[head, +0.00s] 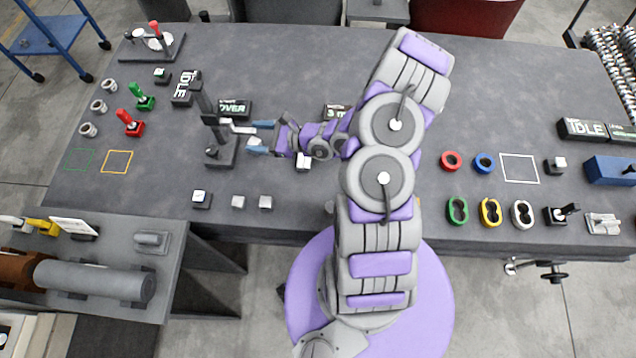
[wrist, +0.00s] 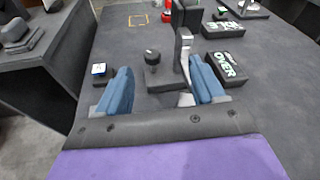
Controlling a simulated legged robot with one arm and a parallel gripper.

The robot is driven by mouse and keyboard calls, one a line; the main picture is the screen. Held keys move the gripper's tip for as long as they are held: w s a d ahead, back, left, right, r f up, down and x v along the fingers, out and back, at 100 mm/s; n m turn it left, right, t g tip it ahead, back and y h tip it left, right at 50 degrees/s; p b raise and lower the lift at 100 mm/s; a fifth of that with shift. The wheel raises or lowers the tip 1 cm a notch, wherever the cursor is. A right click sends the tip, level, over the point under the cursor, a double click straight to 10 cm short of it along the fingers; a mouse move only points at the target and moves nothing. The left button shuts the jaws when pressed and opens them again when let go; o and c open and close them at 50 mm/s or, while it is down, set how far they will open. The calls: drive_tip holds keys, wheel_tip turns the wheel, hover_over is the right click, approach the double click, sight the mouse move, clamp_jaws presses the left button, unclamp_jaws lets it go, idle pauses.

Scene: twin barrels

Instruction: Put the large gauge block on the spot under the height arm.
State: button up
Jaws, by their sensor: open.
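The height gauge (head: 219,155) stands on the left half of the bench, with a dark column and a silver height arm (head: 238,127). My gripper (head: 260,137) is open beside it, pointing left at the height arm. In the wrist view my gripper (wrist: 162,88) has nothing between its blue fingers, and the right finger is very close to the silver height arm (wrist: 185,58); I cannot tell whether they touch. Two small grey blocks, one (head: 238,202) left of the other (head: 265,202), lie near the front edge. A pale block (head: 303,162) is partly hidden by my arm. I cannot tell which is the large one.
A display (head: 235,107) reading OVER stands behind the gauge. A dark-based button (head: 200,199) is near the front edge. Red (head: 130,123) and green (head: 142,97) toggles stand at the left. A white square outline (head: 519,168) at the right is empty.

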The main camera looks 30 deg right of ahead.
drive_tip(key=s+a+r+n+g+y, duration=0.2)
drive_tip(key=s+a+r+n+g, duration=0.3)
drive_tip(key=a+r+n, duration=0.3)
drive_tip(key=s+a+r+n+g+y, duration=0.2)
drive_tip(key=s+a+r+n+g, duration=0.3)
drive_tip(key=r, duration=0.5)
drive_tip(key=s+d+r+n+g+h, duration=0.1)
drive_tip(key=s+r+n+g+h, duration=0.25)
drive_tip(key=s, duration=0.55)
drive_tip(key=s+r+n+g+h, duration=0.1)
drive_tip(key=s+n+g+h, duration=0.1)
drive_tip(key=s+n+h, duration=0.5)
drive_tip(key=s+d+r+n+t+h, duration=0.1)
drive_tip(key=s+d+h, duration=0.3)
drive_tip(key=s+d, duration=0.4)
drive_tip(key=d+r+t, duration=0.1)
drive_tip(key=d, duration=0.2)
drive_tip(key=shift+s+d+r+n+t, duration=0.15)
drive_tip(key=shift+d+r+n+t, duration=0.1)
drive_tip(key=shift+d+n+t, duration=0.15)
